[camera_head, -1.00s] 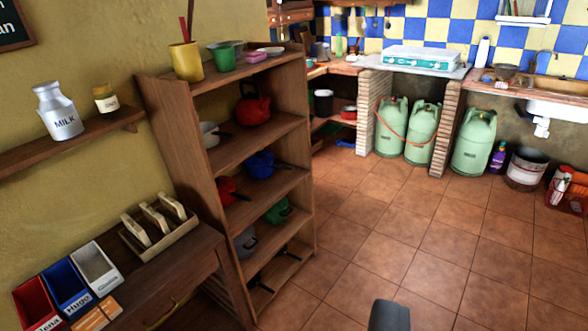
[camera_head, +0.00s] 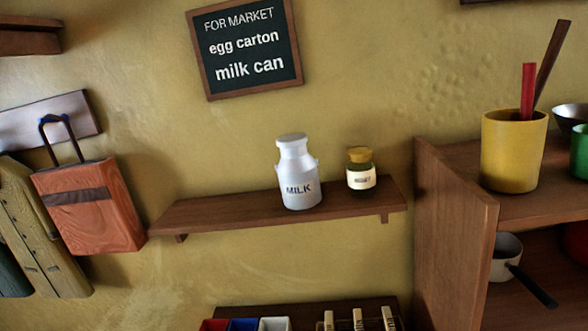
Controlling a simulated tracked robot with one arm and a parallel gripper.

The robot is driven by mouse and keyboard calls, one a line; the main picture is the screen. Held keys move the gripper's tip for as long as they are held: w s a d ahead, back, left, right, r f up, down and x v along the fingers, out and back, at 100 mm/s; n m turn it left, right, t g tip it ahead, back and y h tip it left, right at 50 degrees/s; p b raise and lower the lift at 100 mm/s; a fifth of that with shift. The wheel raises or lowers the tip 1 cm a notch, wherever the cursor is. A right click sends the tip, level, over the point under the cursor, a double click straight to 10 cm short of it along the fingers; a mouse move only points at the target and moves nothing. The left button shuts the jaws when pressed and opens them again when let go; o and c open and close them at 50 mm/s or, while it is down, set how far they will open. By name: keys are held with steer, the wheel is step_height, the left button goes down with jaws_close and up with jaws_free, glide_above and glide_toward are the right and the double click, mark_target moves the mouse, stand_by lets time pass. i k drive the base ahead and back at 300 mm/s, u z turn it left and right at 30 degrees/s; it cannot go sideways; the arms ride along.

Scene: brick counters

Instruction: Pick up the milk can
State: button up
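The milk can (camera_head: 299,177) is a white-grey metal can with a lid and the word MILK on its front. It stands upright on a brown wooden wall shelf (camera_head: 225,212), near the middle of the view. A small jar (camera_head: 361,170) with a yellow lid and a white label stands just right of it, with a gap between them. My gripper is not in view.
A chalkboard (camera_head: 246,48) reading "FOR MARKET egg carton milk can" hangs above. A wooden rack (camera_head: 455,230) with a yellow pot (camera_head: 513,150) stands at right. A reddish bag (camera_head: 90,207) and a coat (camera_head: 42,230) hang at left. Coloured bins (camera_head: 243,325) stand below the shelf.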

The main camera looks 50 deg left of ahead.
mark_target(300, 184)
steer(key=u, duration=0.3)
steer(key=i, duration=1.05)
steer(key=u, duration=0.3)
